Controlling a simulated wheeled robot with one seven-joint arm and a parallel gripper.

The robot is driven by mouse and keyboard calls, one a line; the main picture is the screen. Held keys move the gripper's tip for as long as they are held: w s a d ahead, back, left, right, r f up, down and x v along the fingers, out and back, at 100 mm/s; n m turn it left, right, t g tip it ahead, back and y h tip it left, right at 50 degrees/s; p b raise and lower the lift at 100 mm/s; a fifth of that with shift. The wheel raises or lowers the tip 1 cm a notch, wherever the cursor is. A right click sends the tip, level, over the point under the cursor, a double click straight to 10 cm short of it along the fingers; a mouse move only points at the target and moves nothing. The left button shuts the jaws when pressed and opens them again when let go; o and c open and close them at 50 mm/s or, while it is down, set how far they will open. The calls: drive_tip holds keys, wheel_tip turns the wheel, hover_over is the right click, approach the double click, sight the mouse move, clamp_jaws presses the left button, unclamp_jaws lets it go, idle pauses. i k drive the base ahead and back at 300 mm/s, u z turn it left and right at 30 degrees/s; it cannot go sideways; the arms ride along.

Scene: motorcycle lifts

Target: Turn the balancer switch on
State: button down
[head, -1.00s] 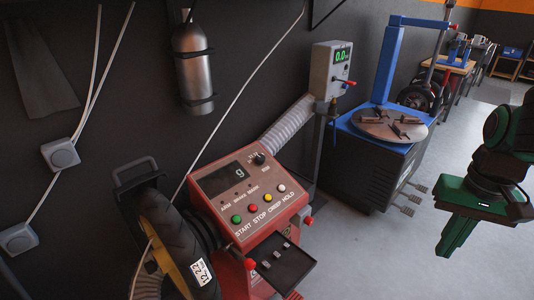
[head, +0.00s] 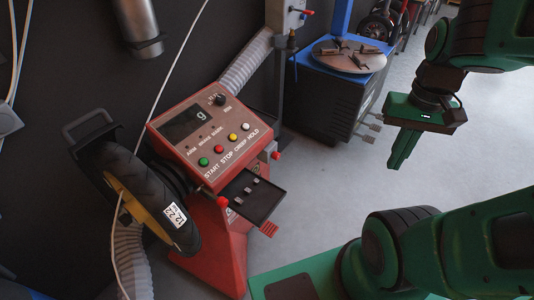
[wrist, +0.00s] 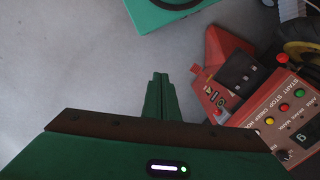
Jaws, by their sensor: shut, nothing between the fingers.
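The red balancer (head: 222,240) stands left of centre in the head view, with a tyre (head: 150,195) mounted on its left side. Its sloped panel has a dark display (head: 185,124), a black knob (head: 219,99) at the upper right and a row of green, red, yellow and white buttons (head: 218,150). Which control is the switch, and its setting, I cannot make out. The balancer also shows at the right of the wrist view (wrist: 270,128). My green gripper (head: 394,165) is shut and empty, apart from the balancer and to its right, pointing down.
A black tray (head: 262,203) with small pieces juts from the balancer's front. A grey ribbed hose (head: 246,62) runs behind it. A blue and black machine with a round turntable (head: 347,57) stands farther back. Grey floor (head: 315,195) is clear between the balancer and my gripper.

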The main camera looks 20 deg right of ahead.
sight(275, 155)
drive_tip(key=z, duration=1.2)
drive_tip(key=k, duration=1.2)
drive_tip(key=u, duration=1.2)
drive_tip(key=i, duration=1)
drive_tip(key=z, duration=0.05)
